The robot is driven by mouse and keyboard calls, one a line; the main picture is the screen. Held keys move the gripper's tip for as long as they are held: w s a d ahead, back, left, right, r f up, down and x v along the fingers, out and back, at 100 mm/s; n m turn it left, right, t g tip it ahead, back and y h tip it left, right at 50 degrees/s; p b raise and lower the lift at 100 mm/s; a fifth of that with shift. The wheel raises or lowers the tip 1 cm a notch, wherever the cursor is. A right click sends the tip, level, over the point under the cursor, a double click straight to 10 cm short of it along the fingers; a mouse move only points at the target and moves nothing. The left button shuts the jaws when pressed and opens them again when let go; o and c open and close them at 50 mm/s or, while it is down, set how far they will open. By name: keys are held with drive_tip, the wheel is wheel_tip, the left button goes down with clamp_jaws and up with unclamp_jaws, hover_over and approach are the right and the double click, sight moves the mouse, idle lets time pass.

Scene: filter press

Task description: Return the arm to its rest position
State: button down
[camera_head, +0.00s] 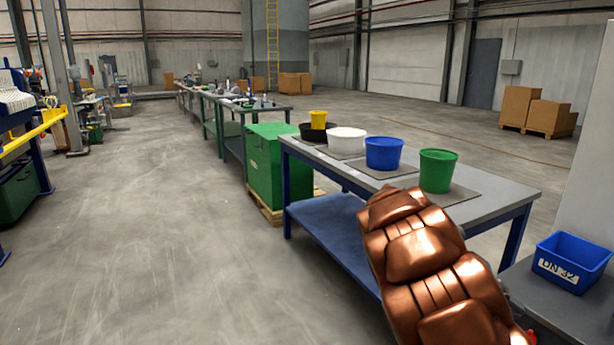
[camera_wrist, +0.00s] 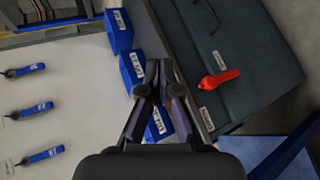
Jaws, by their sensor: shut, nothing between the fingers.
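My gripper (camera_wrist: 160,70) shows in the wrist view with its two dark fingers drawn together at the tips and nothing held. It hangs above a row of small blue bins with white labels. One blue bin (camera_wrist: 118,30) is ahead to the left of the fingertips, and others are partly hidden behind the fingers. My copper-coloured arm cover fills the lower right of the head view. The gripper itself is not visible in the head view.
A table (camera_head: 500,187) holds several buckets, including a green bucket (camera_head: 437,171). A blue DN 32 bin (camera_head: 571,262) stands at lower right. The wrist view shows blue-handled tools (camera_wrist: 30,110) on a pale surface and a red handle (camera_wrist: 219,78). Open floor lies left.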

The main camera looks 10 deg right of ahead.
drive_tip(key=s+a+r+n+t+y+p, duration=0.1)
drive_tip(key=s+a+r+n+y+p, duration=0.1)
drive_tip(key=s+a+r+p, duration=0.3)
drive_tip(key=s+a+r+n+t+y+p, duration=0.2)
drive_tip(key=s+a+r+y+p, duration=0.2)
drive_tip(key=s+a+p, duration=0.5)
drive_tip(key=s+a+r+n+t+y+p, duration=0.2)
drive_tip(key=s+a+r+y+p, duration=0.2)
drive_tip(key=s+a, duration=0.5)
drive_tip(key=a+r+p, duration=0.2)
drive_tip(key=a+p, duration=0.1)
drive_tip(key=a, duration=0.1)
drive_tip(key=shift+a+r, duration=0.15)
drive_tip(key=shift+r, duration=0.25)
